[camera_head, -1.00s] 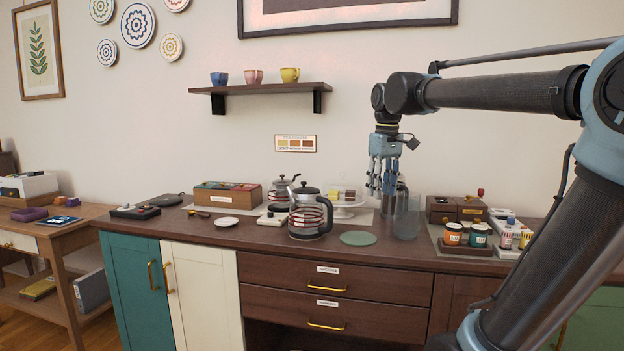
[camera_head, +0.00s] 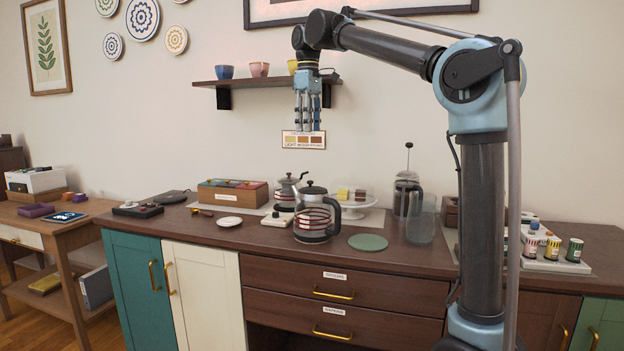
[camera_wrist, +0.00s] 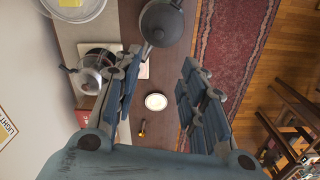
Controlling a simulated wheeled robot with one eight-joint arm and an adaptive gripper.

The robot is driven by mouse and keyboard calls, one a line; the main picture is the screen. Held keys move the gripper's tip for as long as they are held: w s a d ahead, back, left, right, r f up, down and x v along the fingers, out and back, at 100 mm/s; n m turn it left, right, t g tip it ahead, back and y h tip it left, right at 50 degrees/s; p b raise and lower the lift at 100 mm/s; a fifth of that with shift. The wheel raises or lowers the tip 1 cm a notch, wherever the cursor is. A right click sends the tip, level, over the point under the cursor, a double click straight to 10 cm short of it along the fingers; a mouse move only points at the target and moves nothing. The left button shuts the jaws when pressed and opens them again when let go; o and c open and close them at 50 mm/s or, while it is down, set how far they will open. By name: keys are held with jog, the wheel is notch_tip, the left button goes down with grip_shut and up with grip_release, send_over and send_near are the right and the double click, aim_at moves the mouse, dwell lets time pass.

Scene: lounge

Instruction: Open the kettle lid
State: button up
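A glass kettle with red stripes, a black lid with a knob and a black handle (camera_head: 314,213) stands at the counter's front middle, its lid on. It also shows from above in the wrist view (camera_wrist: 162,22). My gripper (camera_head: 307,128) points down, high above the front kettle and touching nothing. In the wrist view its fingers (camera_wrist: 163,62) are spread apart and empty.
A glass cake stand (camera_head: 354,205), French press (camera_head: 405,190) and glass jar (camera_head: 421,228) stand to the right. A green round mat (camera_head: 368,242) and small white plate (camera_head: 230,221) lie near the front. A tea box (camera_head: 232,193) is left. The wall shelf (camera_head: 243,82) is close behind my gripper.

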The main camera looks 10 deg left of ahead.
jog(key=f, duration=1.7)
jog(key=shift+w+d, duration=0.15)
jog(key=shift+d, duration=0.15)
grip_shut()
